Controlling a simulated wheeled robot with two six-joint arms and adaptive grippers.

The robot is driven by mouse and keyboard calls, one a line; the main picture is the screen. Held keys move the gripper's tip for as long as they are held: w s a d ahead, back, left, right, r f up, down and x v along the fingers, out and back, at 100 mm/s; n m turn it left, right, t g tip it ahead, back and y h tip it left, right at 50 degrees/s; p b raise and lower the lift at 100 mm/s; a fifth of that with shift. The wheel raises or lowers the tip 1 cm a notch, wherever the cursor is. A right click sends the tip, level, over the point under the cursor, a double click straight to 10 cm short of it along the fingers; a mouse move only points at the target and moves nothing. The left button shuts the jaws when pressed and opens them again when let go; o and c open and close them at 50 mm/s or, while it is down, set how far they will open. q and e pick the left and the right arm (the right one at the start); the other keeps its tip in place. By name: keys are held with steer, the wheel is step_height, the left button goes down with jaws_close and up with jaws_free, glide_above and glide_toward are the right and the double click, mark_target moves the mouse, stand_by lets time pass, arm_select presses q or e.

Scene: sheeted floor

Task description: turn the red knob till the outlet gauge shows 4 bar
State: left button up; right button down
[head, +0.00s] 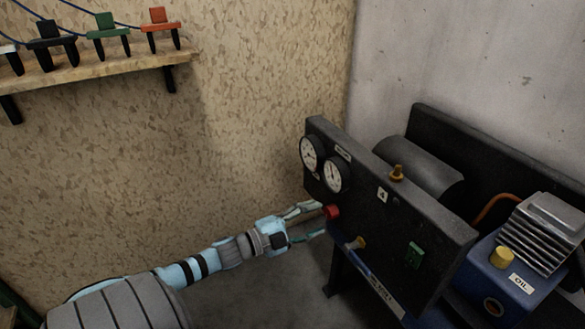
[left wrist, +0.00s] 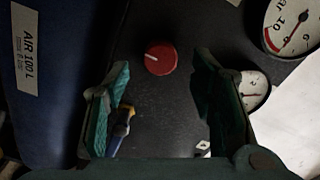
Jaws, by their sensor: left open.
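The red knob (head: 332,212) is on the dark panel (head: 400,230), below the two gauges. In the left wrist view the red knob (left wrist: 161,58) shows a pale mark pointing left. The two round white gauges (head: 312,153) and (head: 333,175) sit at the panel's upper left; their needles are too small to read surely. The wrist view shows parts of one gauge (left wrist: 292,25) and another gauge (left wrist: 255,88). My left gripper (head: 314,220) is open beside the knob, its fingers pointing at it. In the wrist view the fingers (left wrist: 160,95) stand apart with nothing between them gripped. My right gripper is not in view.
A wooden shelf (head: 90,72) with clamps hangs at upper left.

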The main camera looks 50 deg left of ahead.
arm_select(q)
steer(key=v, duration=0.8)
steer(key=shift+s, duration=0.3)
steer(key=shift+a, duration=0.1)
